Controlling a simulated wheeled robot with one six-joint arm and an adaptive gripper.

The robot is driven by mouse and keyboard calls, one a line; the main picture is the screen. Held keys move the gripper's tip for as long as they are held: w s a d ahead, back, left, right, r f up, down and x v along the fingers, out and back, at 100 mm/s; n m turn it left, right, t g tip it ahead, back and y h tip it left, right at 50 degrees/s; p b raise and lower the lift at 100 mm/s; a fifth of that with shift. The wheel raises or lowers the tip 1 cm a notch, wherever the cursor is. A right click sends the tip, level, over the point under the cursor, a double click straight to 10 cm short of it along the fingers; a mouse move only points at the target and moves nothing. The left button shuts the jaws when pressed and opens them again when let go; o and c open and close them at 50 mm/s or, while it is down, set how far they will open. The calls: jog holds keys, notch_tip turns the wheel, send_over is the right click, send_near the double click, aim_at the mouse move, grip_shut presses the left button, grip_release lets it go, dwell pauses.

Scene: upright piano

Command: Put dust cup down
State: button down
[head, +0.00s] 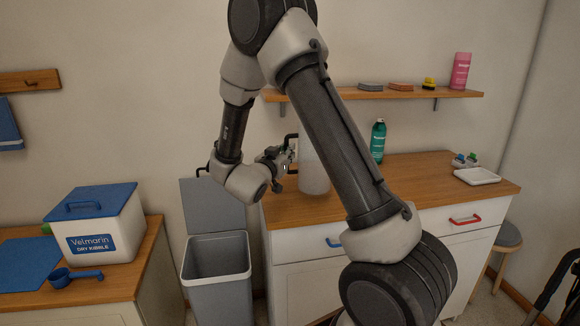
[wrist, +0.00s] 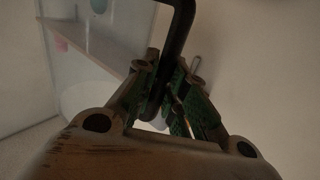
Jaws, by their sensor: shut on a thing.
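The dust cup (head: 314,172) is a pale, cloudy cylinder with a black handle, seen in the head view at the left part of the wooden counter (head: 410,180). My arm hides part of it. My gripper (head: 284,158) is at its left side, shut on the handle. In the wrist view the black handle (wrist: 176,45) runs down between my gripper's fingers (wrist: 172,95). The cup looks upright. I cannot tell whether its base touches the counter.
An open grey bin (head: 217,262) stands left of the counter, its lid raised. A green bottle (head: 378,141), a white tray (head: 477,176) and small items are on the counter. A wall shelf (head: 440,95) hangs above. A kibble box (head: 98,223) stands left.

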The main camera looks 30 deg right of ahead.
jog(key=shift+f, duration=1.85)
jog(key=c, duration=1.5)
grip_release()
